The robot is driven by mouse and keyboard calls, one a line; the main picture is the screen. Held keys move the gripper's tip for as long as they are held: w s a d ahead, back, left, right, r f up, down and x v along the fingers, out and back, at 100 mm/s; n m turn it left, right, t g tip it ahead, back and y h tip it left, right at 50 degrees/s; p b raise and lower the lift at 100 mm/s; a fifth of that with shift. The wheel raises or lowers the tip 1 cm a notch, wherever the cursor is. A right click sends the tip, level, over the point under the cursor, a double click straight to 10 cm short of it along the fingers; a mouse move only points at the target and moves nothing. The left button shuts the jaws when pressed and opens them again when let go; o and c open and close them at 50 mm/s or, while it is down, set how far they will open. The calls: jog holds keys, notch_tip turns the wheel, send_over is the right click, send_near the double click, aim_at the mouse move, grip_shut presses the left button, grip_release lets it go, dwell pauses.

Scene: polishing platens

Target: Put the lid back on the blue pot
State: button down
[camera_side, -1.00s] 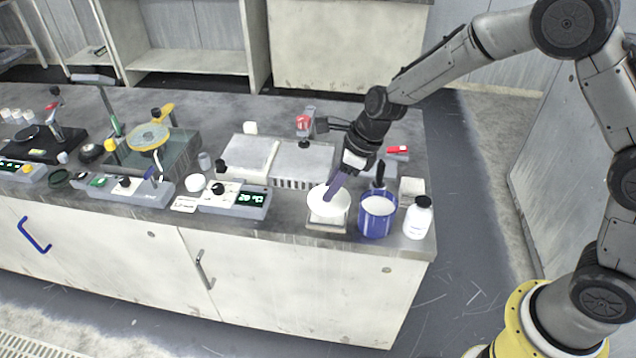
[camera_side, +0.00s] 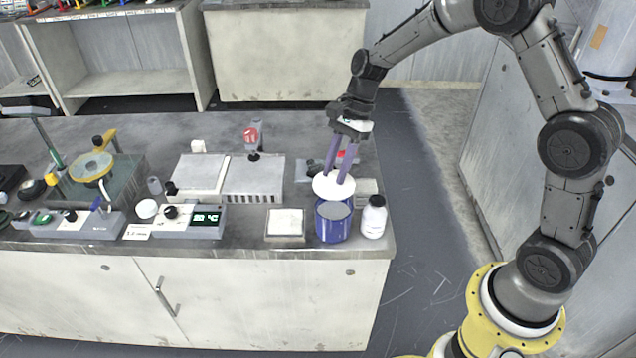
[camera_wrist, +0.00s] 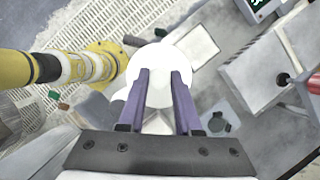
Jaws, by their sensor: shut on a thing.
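The blue pot (camera_side: 331,230) stands near the front right of the bench, its top uncovered and its grey inside showing. The round white lid (camera_side: 333,187) is held above the pot's back rim, and a gap of pot interior shows below it. My gripper (camera_side: 340,176) is shut on the lid, its two purple fingers pointing down. In the wrist view the lid (camera_wrist: 158,72) lies between the fingertips and hides the pot.
A white bottle with a black cap (camera_side: 374,217) stands close to the pot's right. A square white-topped block (camera_side: 285,224) is at its left. A hotplate-like unit with a green display (camera_side: 207,217) is farther left. A flat grey plate unit (camera_side: 254,177) lies behind.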

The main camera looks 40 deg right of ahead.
jog(key=shift+d+f, duration=0.2)
jog(key=shift+f, duration=3)
jog(key=shift+f, duration=0.15)
jog(key=shift+c, duration=0.2)
grip_release()
dwell(0.4)
jog(key=shift+r, duration=3.5)
